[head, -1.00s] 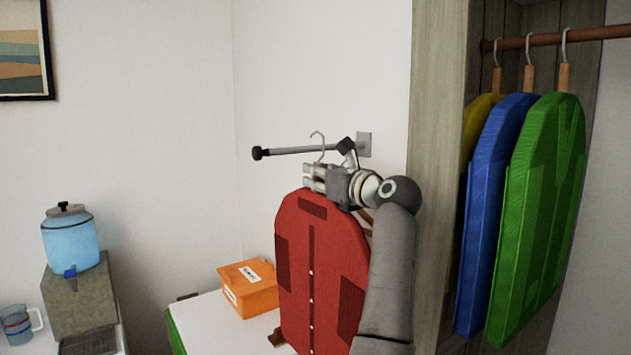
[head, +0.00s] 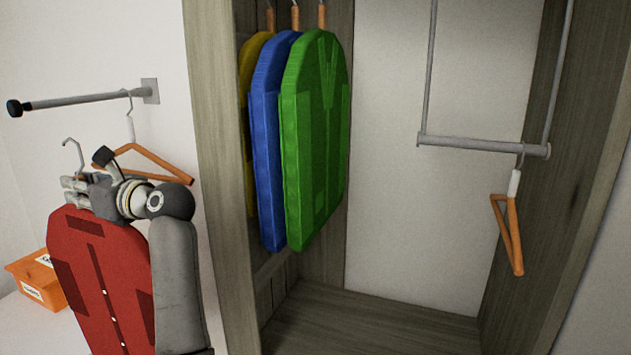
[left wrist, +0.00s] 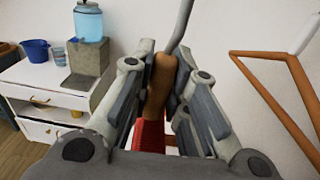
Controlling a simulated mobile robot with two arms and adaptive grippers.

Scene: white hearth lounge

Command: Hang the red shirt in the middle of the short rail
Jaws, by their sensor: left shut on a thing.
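The red shirt (head: 97,275) hangs upright from a hanger with a metal hook (head: 75,152). My left gripper (head: 76,188) is shut on the hanger's wooden neck, which also shows between the fingers in the left wrist view (left wrist: 161,80). The hook's top is below a short wall rail (head: 75,102) in the picture and apart from it. That rail carries an empty wooden hanger (head: 150,158) near its wall end. A second short rail (head: 480,145) hangs from two rods inside the wardrobe. It carries an empty hanger (head: 510,225) near its right end.
Green (head: 318,150), blue (head: 268,140) and yellow (head: 250,130) shirts hang in the wardrobe's left part. The wardrobe's side panel (head: 215,160) stands between my left arm and them. An orange box (head: 38,278) sits on a white surface at the left.

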